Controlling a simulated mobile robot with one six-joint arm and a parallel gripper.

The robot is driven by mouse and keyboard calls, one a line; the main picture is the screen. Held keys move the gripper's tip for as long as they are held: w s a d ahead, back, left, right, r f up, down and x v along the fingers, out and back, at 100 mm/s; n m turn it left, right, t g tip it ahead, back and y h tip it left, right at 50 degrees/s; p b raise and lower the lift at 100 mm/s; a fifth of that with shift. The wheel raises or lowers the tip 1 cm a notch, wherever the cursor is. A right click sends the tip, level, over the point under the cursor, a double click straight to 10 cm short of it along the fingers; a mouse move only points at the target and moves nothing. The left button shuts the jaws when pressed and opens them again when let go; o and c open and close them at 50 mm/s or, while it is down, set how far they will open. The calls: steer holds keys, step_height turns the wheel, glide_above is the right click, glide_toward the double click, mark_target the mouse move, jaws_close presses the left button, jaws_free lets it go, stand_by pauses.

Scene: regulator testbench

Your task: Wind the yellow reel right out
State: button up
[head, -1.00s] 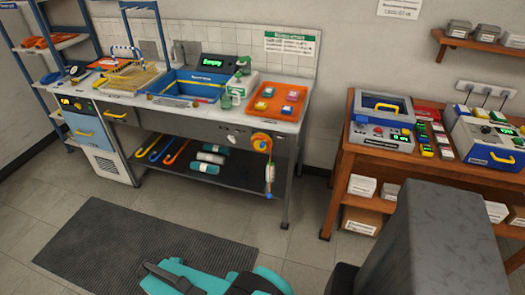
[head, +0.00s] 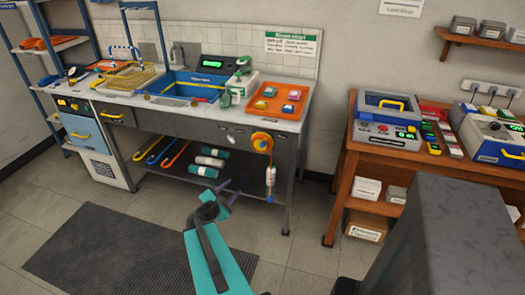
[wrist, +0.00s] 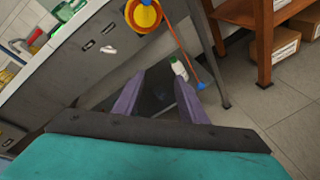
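The yellow reel (head: 261,142) is mounted on the front of the grey bench, near its right end.
A wooden table (head: 338,190) with cases and boxes stands to the right. A dark mat (head: 110,245) lies on the floor; the floor between bench and table is clear.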

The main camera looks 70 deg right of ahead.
steer(key=s+d+r+n+h+b, duration=0.1)
steer(key=s+d+r+n, duration=0.2)
steer(key=d, duration=0.2)
steer(key=s+d+r+n+t+h+b, duration=0.1)
steer(key=s+d+r+n+h+b, duration=0.1)
steer(key=s+d+r+n, duration=0.1)
steer(key=shift+d+r, duration=0.55)
steer(key=shift+d, duration=0.4)
steer(key=shift+d+f+b, duration=0.15)
steer(key=shift+d+b, duration=0.15)
steer(key=shift+b, duration=0.5)
steer(key=d+b, duration=0.1)
steer(key=b, duration=0.2)
steer(key=shift+w+d, duration=0.1)
steer(key=shift+d, duration=0.15)
steer(key=shift+d+b, duration=0.3)
steer(key=shift+b, duration=0.65)
steer(key=shift+d+b, duration=0.35)
steer(key=shift+b, duration=0.45)
steer(key=d+b, duration=0.2)
steer(key=b, duration=0.3)
steer(key=shift+w, duration=0.1)
